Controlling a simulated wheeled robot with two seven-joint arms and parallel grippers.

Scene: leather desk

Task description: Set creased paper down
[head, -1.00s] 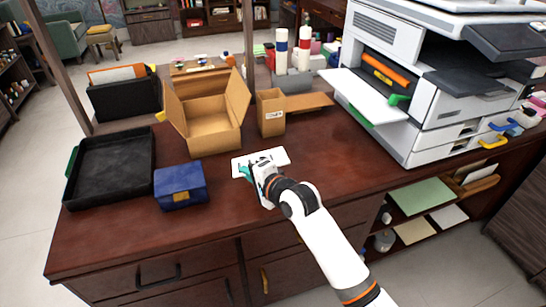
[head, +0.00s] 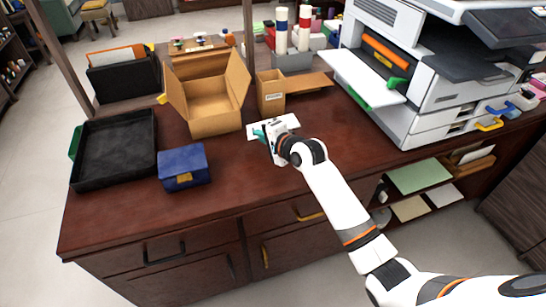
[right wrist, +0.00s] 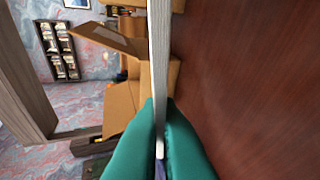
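The creased paper (head: 286,122) shows in the head view as a white sheet over the desk, in front of the small cardboard box. My right gripper (head: 262,134) has teal fingers at its near left edge. In the right wrist view the paper (right wrist: 159,70) is seen edge-on as a thin pale strip, pinched between the two teal fingertips of my right gripper (right wrist: 160,135). It looks roughly level and apart from the desk. Its creases cannot be made out. My left gripper is in neither view.
The dark wooden desk (head: 225,185) has bare room around the paper. A small cardboard box (head: 270,95) and an open carton (head: 207,115) stand behind it. A blue box (head: 183,165) and a black tray (head: 115,150) are at left. A printer (head: 405,100) stands at right.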

